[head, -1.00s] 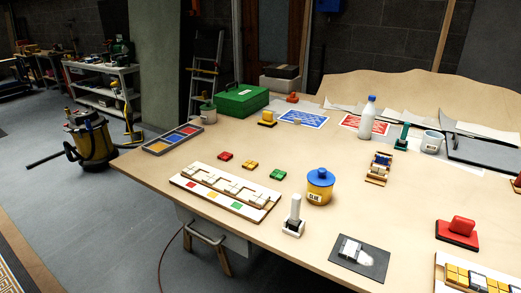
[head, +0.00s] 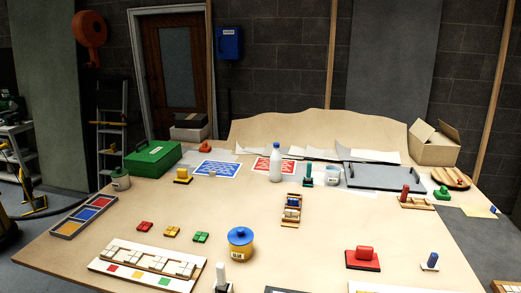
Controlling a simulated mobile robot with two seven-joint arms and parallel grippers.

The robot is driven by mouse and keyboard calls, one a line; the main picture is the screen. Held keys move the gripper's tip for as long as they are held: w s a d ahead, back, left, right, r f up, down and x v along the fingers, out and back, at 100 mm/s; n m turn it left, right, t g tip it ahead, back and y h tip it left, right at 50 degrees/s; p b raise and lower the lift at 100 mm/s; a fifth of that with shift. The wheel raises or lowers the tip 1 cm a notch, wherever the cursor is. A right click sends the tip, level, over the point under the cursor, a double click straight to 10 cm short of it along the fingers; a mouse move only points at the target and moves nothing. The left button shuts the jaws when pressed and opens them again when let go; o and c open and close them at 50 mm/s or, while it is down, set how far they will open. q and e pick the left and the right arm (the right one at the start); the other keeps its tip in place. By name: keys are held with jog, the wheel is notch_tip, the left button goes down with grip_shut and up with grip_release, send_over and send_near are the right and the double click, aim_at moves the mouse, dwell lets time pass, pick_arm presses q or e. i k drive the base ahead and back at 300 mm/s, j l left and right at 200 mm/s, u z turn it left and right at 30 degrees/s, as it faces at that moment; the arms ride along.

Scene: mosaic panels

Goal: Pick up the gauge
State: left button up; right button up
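I cannot tell for certain which object is the gauge. A small wooden piece with pale and dark parts (head: 291,211) lies at mid table. A white block with an upright handle (head: 222,278) stands at the near edge, partly cut off by the frame. A red block with a handle (head: 363,258) lies to the right of it. A small base with a blue upright peg (head: 430,261) stands further right. A green upright tool (head: 307,175) stands at the back beside a grey mug (head: 333,175). Neither of my grippers shows in the head view.
The wooden table (head: 330,225) has clear room around its middle. A green case (head: 152,159), white bottle (head: 275,165) and cardboard box (head: 434,145) stand at the back.

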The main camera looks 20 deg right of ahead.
aim_at(431, 266)
jog(key=z, duration=1.9)
